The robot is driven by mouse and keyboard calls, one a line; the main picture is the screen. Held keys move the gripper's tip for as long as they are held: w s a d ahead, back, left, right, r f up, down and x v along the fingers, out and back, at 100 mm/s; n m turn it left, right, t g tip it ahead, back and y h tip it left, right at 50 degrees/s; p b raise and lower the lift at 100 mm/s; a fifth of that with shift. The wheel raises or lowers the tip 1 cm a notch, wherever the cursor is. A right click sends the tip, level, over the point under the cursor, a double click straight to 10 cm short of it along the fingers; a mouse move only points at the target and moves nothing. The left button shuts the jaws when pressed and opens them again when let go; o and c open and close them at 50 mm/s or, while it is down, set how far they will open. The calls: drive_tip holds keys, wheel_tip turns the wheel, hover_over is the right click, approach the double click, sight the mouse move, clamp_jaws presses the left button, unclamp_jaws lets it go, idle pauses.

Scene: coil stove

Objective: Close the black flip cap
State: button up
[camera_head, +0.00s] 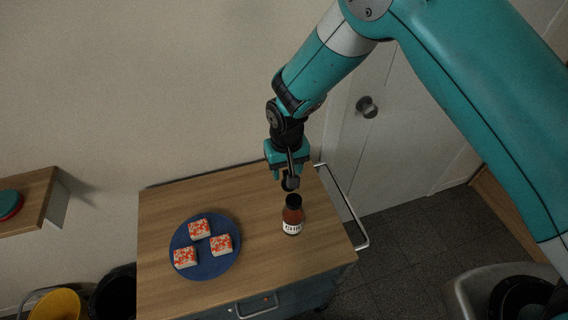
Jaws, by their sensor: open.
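A small bottle (292,217) with dark red-brown contents and a white label stands upright on the wooden cart top. Its black cap (293,200) is at the top; whether the flip lid is raised is too small to tell. My gripper (289,184) hangs pointing down just above the cap and slightly behind it in the picture. It is open with nothing visible between its fingers. Whether a finger touches the cap cannot be told from this view.
A blue plate (232,266) with 3 white, red-topped pieces (221,244) lies left of the bottle. The wooden cart top (160,205) has a metal rail (352,218) along its right side. A white door with a dark knob (367,107) stands behind.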

clamp_jaws()
drive_tip(key=shift+a, duration=0.25)
drive_tip(key=shift+s+d+f, duration=0.1)
drive_tip(key=shift+s+d, duration=0.05)
drive_tip(key=shift+d, duration=0.2)
drive_tip(key=shift+b, duration=0.3)
